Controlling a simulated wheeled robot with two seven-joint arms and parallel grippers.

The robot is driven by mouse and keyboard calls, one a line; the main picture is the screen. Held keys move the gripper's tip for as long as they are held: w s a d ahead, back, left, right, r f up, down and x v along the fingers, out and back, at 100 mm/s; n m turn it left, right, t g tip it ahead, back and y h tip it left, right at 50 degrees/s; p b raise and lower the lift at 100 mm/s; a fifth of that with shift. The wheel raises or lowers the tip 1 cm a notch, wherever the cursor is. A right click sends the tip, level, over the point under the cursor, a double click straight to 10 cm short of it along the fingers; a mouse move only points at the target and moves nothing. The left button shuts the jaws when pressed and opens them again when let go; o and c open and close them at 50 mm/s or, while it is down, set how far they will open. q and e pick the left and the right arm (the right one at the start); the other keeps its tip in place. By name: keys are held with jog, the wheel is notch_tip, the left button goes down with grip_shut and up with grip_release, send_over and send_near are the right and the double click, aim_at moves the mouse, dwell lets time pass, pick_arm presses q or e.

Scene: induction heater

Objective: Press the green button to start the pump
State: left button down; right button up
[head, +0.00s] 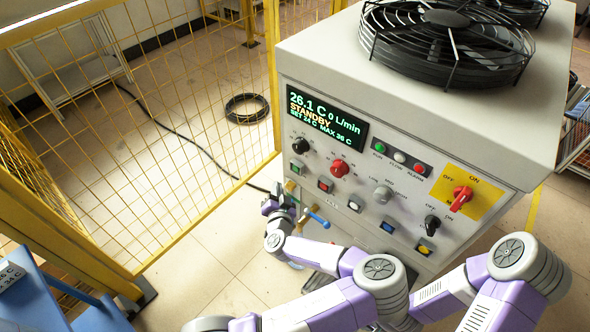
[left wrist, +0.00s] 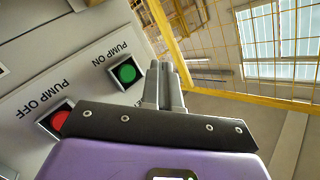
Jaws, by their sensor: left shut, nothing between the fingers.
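The green button (head: 297,165) is at the left of the lower row on the front panel of the white machine. In the left wrist view the green button (left wrist: 125,73) has a square frame and the label PUMP ON. My left gripper (head: 284,193) is shut and empty, low and left of the button by the panel's left edge. In the left wrist view its closed fingers (left wrist: 165,70) point beside the button, and I see no contact. The display (head: 325,118) reads STANDBY, 26.1 C and 0 L/min. My right gripper is out of view.
The red PUMP OFF button (left wrist: 60,119) is beside the green one. Knobs, including a red one (head: 340,168), sit above the button row. A blue-handled valve (head: 318,217) is low on the machine's front. A yellow mesh fence (head: 150,150) stands at left.

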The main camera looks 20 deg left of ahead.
aim_at(297, 168)
pick_arm(q)
jog(key=shift+w+d+b, duration=0.2)
jog(key=shift+w+d, duration=0.1)
jog(key=shift+w, duration=0.6)
jog(key=shift+w+d+b, duration=0.2)
jog(key=shift+w+d, duration=0.1)
jog(key=shift+w, duration=0.55)
jog(key=shift+w+d+b, duration=0.2)
jog(key=shift+w+d, duration=0.1)
jog(key=shift+w, duration=0.6)
jog(key=shift+w, duration=0.15)
jog(key=shift+w+d, duration=0.15)
jog(key=shift+w, duration=0.1)
jog(key=shift+w+d+b, duration=0.2)
jog(key=shift+w+b, duration=0.2)
jog(key=shift+w, duration=0.1)
dwell(0.7)
jog(key=shift+s, duration=0.1)
jog(key=shift+s+a, duration=0.3)
jog(key=shift+s, duration=0.45)
